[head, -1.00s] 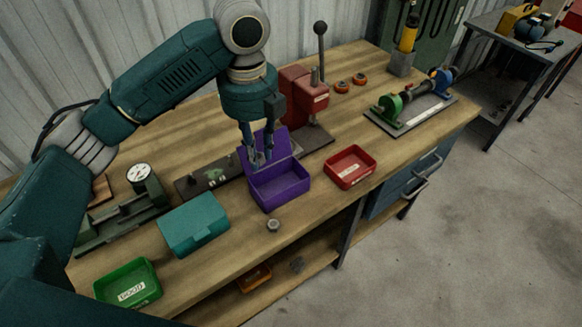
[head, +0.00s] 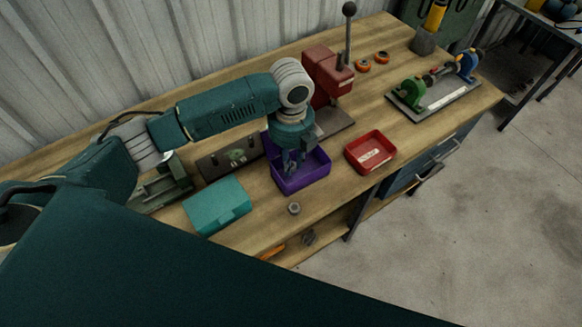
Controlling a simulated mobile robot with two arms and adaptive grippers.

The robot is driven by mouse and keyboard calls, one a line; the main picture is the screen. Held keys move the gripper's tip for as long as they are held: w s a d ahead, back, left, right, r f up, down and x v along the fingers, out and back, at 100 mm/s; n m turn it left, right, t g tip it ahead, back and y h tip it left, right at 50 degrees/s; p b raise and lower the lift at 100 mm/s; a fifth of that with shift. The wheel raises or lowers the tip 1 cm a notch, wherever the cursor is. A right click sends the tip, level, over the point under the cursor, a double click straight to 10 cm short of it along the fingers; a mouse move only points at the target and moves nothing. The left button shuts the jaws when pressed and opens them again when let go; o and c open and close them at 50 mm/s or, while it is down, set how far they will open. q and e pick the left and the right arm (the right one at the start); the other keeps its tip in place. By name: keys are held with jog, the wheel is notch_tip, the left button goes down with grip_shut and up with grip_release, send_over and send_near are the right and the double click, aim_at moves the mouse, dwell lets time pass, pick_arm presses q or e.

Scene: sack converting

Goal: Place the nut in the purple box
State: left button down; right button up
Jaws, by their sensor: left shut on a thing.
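The purple box (head: 304,181) stands on the workbench with its lid up at the back. My left gripper (head: 291,168) points down over the inside of the box, in front of the lid. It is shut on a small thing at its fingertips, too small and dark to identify. A small grey metal piece that looks like a nut (head: 294,208) lies on the bench in front of the box, apart from the gripper. My right gripper is not in view.
A red tray (head: 371,152) stands right of the purple box, and a closed teal box (head: 217,205) to its left. A red press (head: 327,75) with a tall lever stands behind. A green and blue fixture (head: 434,88) is at the right. The front bench edge is close.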

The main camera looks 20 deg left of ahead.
aim_at(291, 178)
pick_arm(q)
jog(key=shift+f, duration=0.3)
notch_tip(291, 178, down, 3)
jog(key=shift+s+d+f+p, duration=0.1)
jog(key=shift+f+p, duration=0.1)
jog(key=shift+p, duration=0.25)
jog(key=shift+f, duration=0.3)
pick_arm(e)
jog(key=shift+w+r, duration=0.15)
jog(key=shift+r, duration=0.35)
pick_arm(q)
jog(key=shift+f, duration=0.15)
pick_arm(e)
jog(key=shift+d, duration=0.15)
pick_arm(q)
jog(key=c, duration=1.8)
grip_release()
notch_tip(291, 178, up, 12)
jog(key=shift+r+b, duration=0.15)
jog(key=shift+b, duration=1.05)
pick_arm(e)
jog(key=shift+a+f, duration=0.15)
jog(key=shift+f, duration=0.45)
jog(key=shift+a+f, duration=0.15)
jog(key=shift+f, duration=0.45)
